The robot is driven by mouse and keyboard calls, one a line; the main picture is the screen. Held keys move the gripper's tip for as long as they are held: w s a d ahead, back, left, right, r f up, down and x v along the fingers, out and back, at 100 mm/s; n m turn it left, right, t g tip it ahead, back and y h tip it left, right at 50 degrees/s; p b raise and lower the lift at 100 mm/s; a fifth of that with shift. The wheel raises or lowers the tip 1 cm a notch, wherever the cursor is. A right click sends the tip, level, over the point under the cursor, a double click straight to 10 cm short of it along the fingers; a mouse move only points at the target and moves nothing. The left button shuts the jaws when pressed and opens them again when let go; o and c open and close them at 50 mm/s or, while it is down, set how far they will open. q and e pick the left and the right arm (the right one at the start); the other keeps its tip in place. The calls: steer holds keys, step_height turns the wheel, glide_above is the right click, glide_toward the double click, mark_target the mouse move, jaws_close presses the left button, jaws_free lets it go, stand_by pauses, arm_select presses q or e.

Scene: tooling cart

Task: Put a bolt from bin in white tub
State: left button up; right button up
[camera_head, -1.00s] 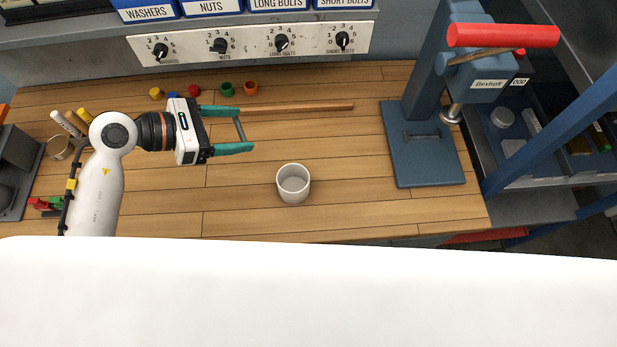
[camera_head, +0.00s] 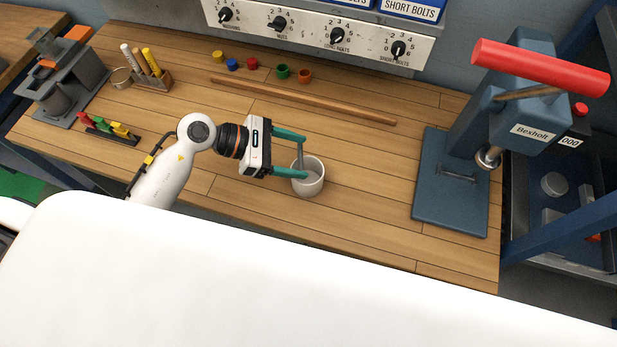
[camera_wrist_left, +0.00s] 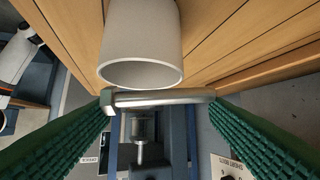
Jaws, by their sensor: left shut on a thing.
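The white tub (camera_head: 309,177) stands upright on the wooden bench, and it also shows large at the top of the left wrist view (camera_wrist_left: 141,40). My left gripper (camera_head: 303,157) is shut on a silver bolt (camera_wrist_left: 165,97), held crosswise between its green fingers. In the left wrist view the bolt lies just by the tub's rim. In the head view the fingers overlap the tub's left and upper side; whether they touch it I cannot tell. The bolt also shows between the fingertips in the head view (camera_head: 300,154). My right gripper is out of view.
A blue press (camera_head: 455,180) with a red handle stands to the right. A wooden rod (camera_head: 300,100) lies behind the tub, with several small coloured pieces (camera_head: 252,63) beyond it. Dispenser knobs (camera_head: 337,36) line the back. The bench right of the tub is clear.

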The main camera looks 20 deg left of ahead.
arm_select(q)
steer(key=shift+a+f, duration=0.15)
steer(key=shift+f, duration=0.3)
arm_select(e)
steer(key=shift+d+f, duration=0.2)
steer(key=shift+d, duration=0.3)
arm_select(q)
steer(key=o, duration=1.1)
steer(key=shift+a+r, duration=0.1)
steer(key=shift+a, duration=0.2)
steer(key=shift+b+v, duration=1.95)
steer(key=shift+v, duration=3.7)
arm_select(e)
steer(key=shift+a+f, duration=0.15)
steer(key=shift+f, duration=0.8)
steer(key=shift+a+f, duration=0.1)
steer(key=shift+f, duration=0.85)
